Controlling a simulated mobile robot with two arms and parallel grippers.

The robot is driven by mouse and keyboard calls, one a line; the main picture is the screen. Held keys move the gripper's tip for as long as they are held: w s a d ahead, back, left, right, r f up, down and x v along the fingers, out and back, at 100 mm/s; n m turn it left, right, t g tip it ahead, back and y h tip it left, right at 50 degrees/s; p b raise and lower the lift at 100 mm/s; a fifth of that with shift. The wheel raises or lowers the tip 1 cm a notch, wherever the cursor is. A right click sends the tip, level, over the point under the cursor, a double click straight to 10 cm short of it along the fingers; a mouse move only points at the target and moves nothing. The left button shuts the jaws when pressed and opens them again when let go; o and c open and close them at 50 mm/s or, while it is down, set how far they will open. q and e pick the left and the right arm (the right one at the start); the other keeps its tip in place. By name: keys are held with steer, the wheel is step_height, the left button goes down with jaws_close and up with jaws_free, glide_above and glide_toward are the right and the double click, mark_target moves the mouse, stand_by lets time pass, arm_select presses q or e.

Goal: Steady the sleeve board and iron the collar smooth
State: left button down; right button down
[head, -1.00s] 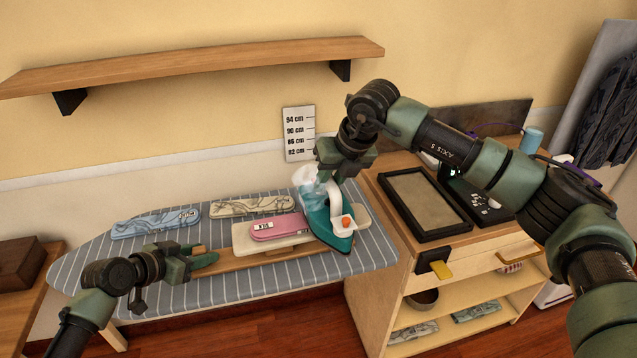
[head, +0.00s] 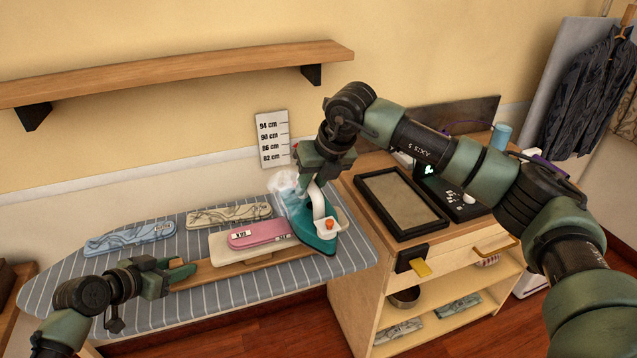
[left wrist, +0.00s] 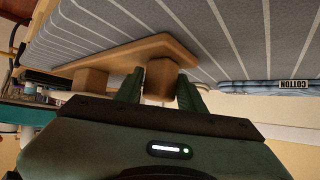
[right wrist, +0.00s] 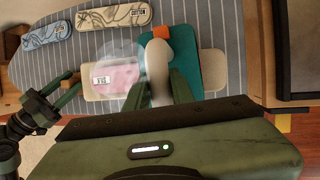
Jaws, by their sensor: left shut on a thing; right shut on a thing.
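The sleeve board (head: 222,274) lies on the striped ironing board, a wooden base with a cream padded top. A pink collar (head: 258,234) with small labels lies on the pad. My left gripper (head: 182,272) is at the base's left end; in the left wrist view it is shut on a wooden block (left wrist: 160,80) of the board. My right gripper (head: 316,182) is shut on the white handle of the teal iron (head: 312,241). The iron is at the collar's right end, over the pad; whether it touches cannot be told. Whitish steam (right wrist: 116,60) partly veils the collar.
Blue (head: 130,238) and beige (head: 228,214) patterned collars lie behind on the ironing board (head: 215,302). A cabinet (head: 345,285) with a black-framed tray (head: 443,222) stands to the right. A wooden shelf (head: 180,72) hangs above.

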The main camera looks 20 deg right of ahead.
steer(key=shift+a, duration=5.95)
step_height(320, 180, up, 8)
steer(key=shift+r, duration=0.15)
arm_select(q)
steer(key=shift+f, duration=0.1)
steer(key=c, duration=0.8)
jaws_free()
